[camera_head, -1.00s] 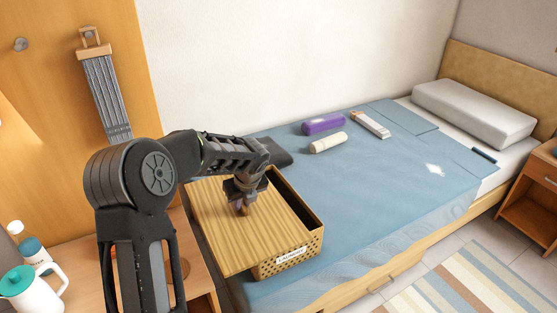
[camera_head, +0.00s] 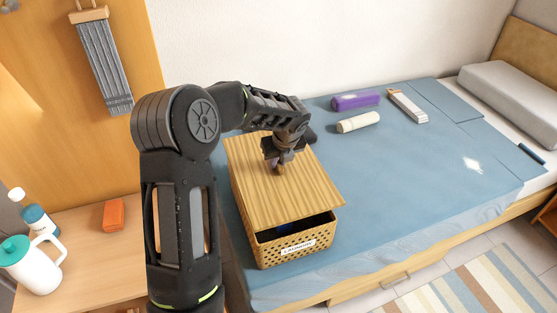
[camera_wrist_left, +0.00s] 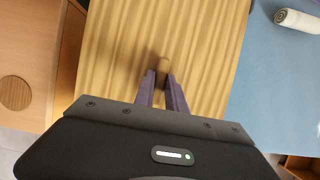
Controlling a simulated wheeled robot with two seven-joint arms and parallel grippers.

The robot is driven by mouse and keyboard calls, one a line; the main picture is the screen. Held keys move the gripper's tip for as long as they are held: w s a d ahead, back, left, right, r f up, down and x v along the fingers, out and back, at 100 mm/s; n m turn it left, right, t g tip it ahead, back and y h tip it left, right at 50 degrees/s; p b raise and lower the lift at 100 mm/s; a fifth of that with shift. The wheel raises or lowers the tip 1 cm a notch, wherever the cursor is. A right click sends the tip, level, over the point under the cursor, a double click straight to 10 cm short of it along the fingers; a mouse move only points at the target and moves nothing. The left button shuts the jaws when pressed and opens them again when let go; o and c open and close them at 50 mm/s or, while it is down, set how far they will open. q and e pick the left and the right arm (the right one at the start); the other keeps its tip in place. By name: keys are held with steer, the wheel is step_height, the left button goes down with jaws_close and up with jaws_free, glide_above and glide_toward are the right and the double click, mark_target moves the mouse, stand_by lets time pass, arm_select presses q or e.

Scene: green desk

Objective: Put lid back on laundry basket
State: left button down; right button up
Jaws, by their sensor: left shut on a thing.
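The laundry basket (camera_head: 272,252) is a woven box with a white label on its front, standing on the blue bedspread at the bed's near left end. The wooden lid (camera_head: 255,200) lies over most of its top. A dark gap shows at the front right, where the lid appears tilted or raised above the rim. My left gripper (camera_head: 279,168) is shut on the lid's knob, which also shows in the left wrist view (camera_wrist_left: 163,67) between the fingers. The basket's back left is partly hidden by my arm. My right gripper is not in view.
A desk at the left holds a white jug (camera_head: 35,264), a bottle (camera_head: 38,220) and an orange block (camera_head: 114,215).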

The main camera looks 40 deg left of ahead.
arm_select(q)
steer(key=shift+f+b, duration=2.3)
steer(key=shift+f, duration=0.2)
steer(key=shift+f+b, duration=0.35)
steer(key=shift+f, duration=0.5)
steer(key=shift+p, duration=0.6)
steer(key=shift+f, duration=0.85)
stand_by(0.5)
steer(key=c, duration=1.3)
jaws_free()
